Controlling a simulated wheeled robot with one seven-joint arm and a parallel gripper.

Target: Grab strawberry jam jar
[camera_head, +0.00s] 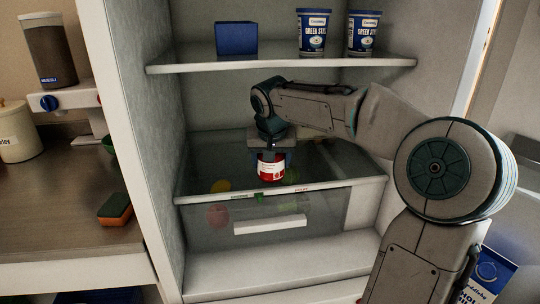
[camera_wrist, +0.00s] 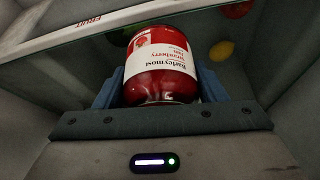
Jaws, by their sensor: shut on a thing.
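The strawberry jam jar (camera_head: 271,167) is red with a white label and stands over the glass top of the fridge drawer. In the wrist view the jar (camera_wrist: 160,75) lies between the two blue fingers, with its label reading strawberry. My gripper (camera_head: 271,158) is shut on the jar, coming from behind and above it in the head view. The fingers (camera_wrist: 160,90) flank the jar on both sides. I cannot tell whether the jar's base touches the glass.
A clear drawer (camera_head: 270,225) with fruit inside lies below the jar. The shelf above (camera_head: 280,63) holds a blue box (camera_head: 236,38) and two yogurt tubs (camera_head: 313,33). The fridge's left wall (camera_head: 140,130) borders a counter with a sponge (camera_head: 114,209).

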